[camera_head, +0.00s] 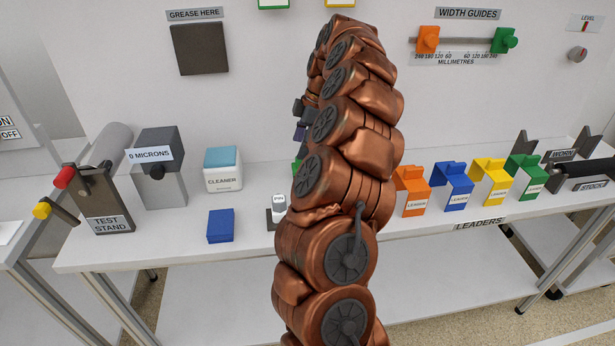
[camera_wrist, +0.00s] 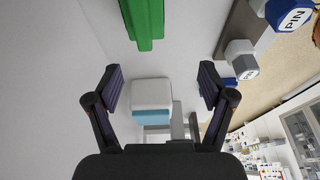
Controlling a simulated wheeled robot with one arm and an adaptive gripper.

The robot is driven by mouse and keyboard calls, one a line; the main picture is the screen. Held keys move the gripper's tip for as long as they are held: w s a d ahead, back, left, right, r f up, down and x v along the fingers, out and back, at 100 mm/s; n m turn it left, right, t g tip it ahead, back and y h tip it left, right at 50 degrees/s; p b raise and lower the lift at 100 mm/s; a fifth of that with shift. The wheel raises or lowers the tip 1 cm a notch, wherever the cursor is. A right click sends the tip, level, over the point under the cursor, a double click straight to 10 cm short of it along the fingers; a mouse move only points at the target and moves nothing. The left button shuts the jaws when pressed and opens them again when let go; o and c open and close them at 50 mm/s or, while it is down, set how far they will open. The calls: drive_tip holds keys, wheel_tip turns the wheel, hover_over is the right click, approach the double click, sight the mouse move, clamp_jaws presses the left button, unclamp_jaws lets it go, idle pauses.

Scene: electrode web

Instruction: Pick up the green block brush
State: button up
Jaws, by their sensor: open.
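The green block brush is mostly hidden behind my arm in the head view; a sliver of green (camera_head: 296,167) shows at the arm's left edge. In the wrist view a green block (camera_wrist: 143,20), likely this brush, stands at the top edge, cut off by the frame. My gripper (camera_wrist: 161,68) is open, its two dark fingers spread wide with nothing between them touching. The green block lies beyond the fingertips, apart from them. In the head view only a dark bit of my gripper (camera_head: 299,118) shows behind the arm.
A white cleaner block (camera_head: 223,179) with a teal top stands left of my arm, also in the wrist view (camera_wrist: 152,93). A blue block (camera_head: 220,227), a white pin piece (camera_head: 279,203) and the microns block (camera_head: 160,160) are near. Several coloured leaders (camera_head: 411,190) stand right.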

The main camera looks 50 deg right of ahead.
drive_tip(key=d, duration=0.1)
drive_tip(key=s+d+f, duration=0.1)
drive_tip(key=d+f, duration=0.1)
drive_tip(key=d, duration=0.1)
drive_tip(key=shift+s+f, duration=0.15)
drive_tip(key=shift+f, duration=0.1)
drive_tip(key=shift+w+p+x, duration=0.15)
drive_tip(key=shift+p+x, duration=0.15)
drive_tip(key=shift+x, duration=1.6)
drive_tip(key=shift+w+p+x, duration=0.1)
drive_tip(key=shift+p+x, duration=0.15)
drive_tip(key=shift+x, duration=1.6)
drive_tip(key=c, duration=1.3)
